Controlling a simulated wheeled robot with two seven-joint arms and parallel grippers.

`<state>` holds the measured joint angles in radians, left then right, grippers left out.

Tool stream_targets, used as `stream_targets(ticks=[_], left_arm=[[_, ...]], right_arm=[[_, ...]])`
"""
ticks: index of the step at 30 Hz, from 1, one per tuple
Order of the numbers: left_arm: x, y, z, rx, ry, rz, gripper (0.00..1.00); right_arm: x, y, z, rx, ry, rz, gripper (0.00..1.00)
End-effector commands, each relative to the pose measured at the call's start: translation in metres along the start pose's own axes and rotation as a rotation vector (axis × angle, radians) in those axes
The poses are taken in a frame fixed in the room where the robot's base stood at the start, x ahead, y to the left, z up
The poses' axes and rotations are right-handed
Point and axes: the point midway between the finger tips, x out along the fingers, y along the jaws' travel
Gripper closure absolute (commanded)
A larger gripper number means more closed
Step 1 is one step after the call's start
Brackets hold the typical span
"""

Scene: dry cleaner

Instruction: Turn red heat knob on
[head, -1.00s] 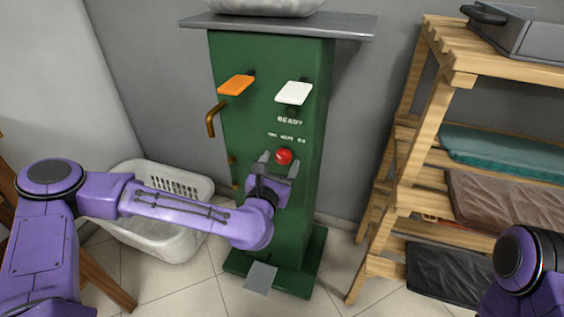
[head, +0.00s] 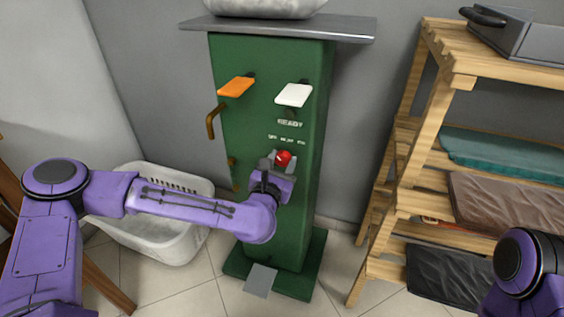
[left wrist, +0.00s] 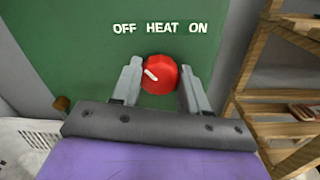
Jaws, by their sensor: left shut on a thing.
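The red heat knob (head: 283,158) is on the front of the green cabinet (head: 265,215). In the left wrist view the knob (left wrist: 160,75) sits below the white words "OFF HEAT ON" (left wrist: 160,28). Its white mark lies left of centre and slants to the upper left, on the OFF side. My left gripper (head: 281,160) is shut on the knob, with one grey finger on each side, as the left wrist view (left wrist: 162,88) also shows. My right gripper is out of view; only part of my right arm shows at the lower right.
An orange paddle (head: 236,86) and a white paddle (head: 294,95) stick out above the knob. A brass pipe (head: 211,122) is on the cabinet's left side. A white basket (head: 150,235) stands left, a wooden rack (head: 420,160) right. A grey pedal (head: 260,280) is below.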

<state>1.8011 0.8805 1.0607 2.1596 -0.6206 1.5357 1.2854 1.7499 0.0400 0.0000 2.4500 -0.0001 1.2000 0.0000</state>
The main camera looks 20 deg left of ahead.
Motion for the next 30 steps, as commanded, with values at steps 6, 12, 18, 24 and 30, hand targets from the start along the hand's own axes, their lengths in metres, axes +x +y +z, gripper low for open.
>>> stream_targets(ticks=[6, 12, 18, 24, 30], left_arm=[[0.0, -0.001, 0.001, 0.133, -0.01, 0.001, 0.86], [0.001, -0.001, 0.001, 0.315, -0.02, 0.003, 0.86], [0.001, -0.001, 0.001, 0.506, -0.029, 0.005, 0.86], [0.001, -0.001, 0.001, 0.696, -0.039, 0.007, 0.86], [0.001, -0.002, 0.0, 0.887, -0.049, 0.009, 0.86]], right_arm=[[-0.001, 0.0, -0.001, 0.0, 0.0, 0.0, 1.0], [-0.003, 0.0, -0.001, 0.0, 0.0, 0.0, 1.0], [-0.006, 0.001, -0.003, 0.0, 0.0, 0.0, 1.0], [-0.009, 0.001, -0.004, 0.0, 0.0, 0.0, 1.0], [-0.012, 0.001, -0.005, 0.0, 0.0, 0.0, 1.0]])
